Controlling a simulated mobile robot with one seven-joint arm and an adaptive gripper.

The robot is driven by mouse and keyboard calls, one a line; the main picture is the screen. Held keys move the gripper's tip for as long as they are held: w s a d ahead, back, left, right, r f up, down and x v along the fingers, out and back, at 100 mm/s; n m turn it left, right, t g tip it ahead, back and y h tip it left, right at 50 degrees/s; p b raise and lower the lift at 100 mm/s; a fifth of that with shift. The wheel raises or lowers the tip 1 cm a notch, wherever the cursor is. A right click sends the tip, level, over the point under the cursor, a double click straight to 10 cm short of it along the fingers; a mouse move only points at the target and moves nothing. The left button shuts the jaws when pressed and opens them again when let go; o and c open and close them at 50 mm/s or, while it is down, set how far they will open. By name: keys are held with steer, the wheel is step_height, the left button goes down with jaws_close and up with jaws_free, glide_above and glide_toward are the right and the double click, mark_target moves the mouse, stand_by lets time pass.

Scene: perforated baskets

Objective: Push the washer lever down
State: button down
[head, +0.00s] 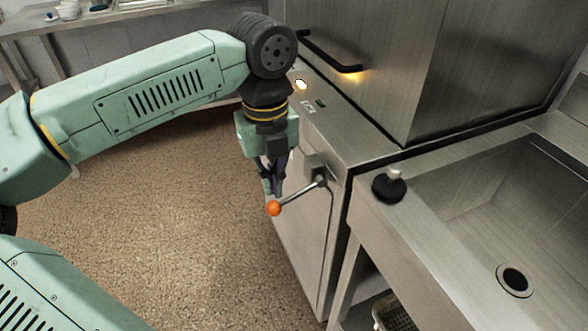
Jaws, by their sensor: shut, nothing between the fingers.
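The washer (310,232) is a steel cabinet with a tall hood above it. Its lever (300,195) is a thin metal rod ending in an orange ball (273,208). The lever leans out from a pivot block on the cabinet's side, with the ball lower than the pivot. My gripper (274,190) points down right at the ball end of the lever, with its fingers shut and empty. The fingertips overlap the ball and rod in the picture; I cannot tell whether they touch.
A steel sink (480,240) with a drain and a black knob (389,185) stands at the right. A black bar handle (330,52) is on the hood. A basket (395,315) sits under the sink. A table with dishes is at the back left. The brown floor is clear.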

step_height(320, 180, up, 10)
steer(key=p, duration=0.5)
steer(key=shift+p, duration=0.4)
